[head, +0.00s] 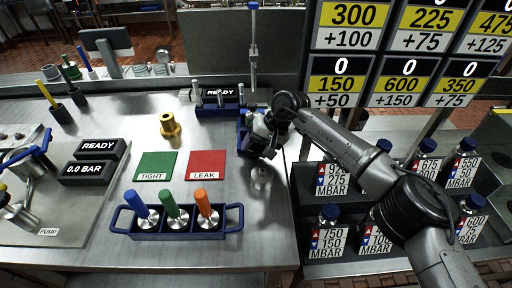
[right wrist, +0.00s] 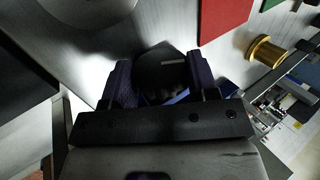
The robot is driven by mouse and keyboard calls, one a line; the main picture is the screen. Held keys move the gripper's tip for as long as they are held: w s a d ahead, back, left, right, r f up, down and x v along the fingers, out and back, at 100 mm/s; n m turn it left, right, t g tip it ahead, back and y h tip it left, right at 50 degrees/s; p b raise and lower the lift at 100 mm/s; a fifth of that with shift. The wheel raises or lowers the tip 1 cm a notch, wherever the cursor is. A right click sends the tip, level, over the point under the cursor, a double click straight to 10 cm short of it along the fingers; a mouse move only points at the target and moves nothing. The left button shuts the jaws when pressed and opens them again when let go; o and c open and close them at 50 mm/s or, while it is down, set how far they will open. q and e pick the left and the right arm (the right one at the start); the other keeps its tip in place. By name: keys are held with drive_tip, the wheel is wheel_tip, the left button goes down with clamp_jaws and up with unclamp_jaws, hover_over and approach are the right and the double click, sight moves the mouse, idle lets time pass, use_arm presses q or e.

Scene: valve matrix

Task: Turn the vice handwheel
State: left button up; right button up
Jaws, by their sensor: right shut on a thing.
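The vice (head: 243,122) is a blue block near the right side of the steel bench, partly hidden by my right gripper. My right gripper (head: 256,138) is at the vice's near right side. In the right wrist view, its two fingers (right wrist: 160,82) stand either side of a dark round handwheel (right wrist: 165,62) and are shut on it. A small light mark shows on the wheel's face. In the head view the handwheel is hidden behind the gripper. My left gripper is not in view.
A blue rack (head: 178,235) holds blue, green and orange-handled tools. Green TIGHT (head: 157,166) and red LEAK (head: 206,165) pads lie behind it, with a brass fitting (head: 170,125) beyond. Shelves of labelled bottles (head: 330,215) stand at right.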

drive_tip(key=o, duration=0.9)
drive_tip(key=shift+o, duration=0.2)
drive_tip(key=p+v, duration=0.2)
drive_tip(key=v, duration=1.1)
drive_tip(key=shift+d+r+p, duration=0.2)
drive_tip(key=shift+r+p, duration=0.15)
drive_tip(key=shift+p, duration=0.05)
